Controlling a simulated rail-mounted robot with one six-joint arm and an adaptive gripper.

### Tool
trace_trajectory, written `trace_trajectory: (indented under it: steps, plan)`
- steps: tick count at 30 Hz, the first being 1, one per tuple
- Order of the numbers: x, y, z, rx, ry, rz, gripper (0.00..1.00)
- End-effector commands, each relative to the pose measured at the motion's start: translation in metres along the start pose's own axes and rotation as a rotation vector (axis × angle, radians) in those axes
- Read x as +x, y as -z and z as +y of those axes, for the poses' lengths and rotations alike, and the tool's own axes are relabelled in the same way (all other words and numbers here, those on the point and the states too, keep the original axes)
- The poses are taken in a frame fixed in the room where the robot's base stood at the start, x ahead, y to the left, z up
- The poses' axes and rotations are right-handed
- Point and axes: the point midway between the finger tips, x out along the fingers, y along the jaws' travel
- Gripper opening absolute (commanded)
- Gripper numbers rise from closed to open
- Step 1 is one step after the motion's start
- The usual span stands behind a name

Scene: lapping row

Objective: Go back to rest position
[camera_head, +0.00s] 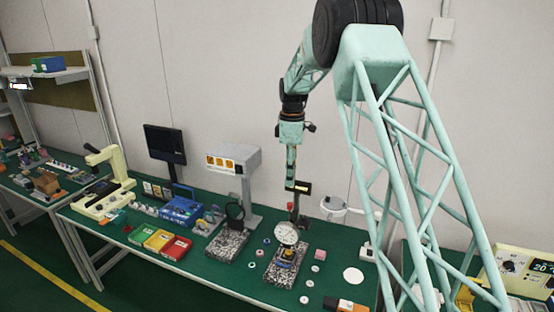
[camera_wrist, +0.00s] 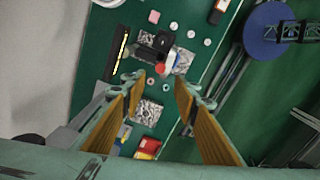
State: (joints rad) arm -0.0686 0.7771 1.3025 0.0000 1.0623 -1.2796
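My gripper (camera_head: 291,180) hangs pointing down above the green bench (camera_head: 230,276), near the dial gauge stand, in the head view. In the wrist view my gripper (camera_wrist: 159,82) shows two fingers with orange-brown pads, spread well apart. Nothing is held between them; the bench lies some way below. The dial gauge (camera_head: 287,233) has a white round face and stands over a speckled granite plate (camera_head: 282,275), with a small part under it. From the head camera, the fingers are narrow and overlap each other.
Red (camera_head: 176,248), yellow and green bins, a blue box (camera_head: 181,211) and a monitor (camera_head: 165,144) stand farther left. Small rings and discs lie around the gauge. A wall runs behind the bench.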

Motion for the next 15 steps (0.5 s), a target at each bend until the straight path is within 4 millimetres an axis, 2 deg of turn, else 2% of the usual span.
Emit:
trace_trajectory:
  steps: [7,15]
  plan:
    - [-0.016,-0.006,-0.012,0.036,-0.011,0.003,0.28]
    - [-0.048,-0.018,-0.041,0.117,-0.029,0.010,0.28]
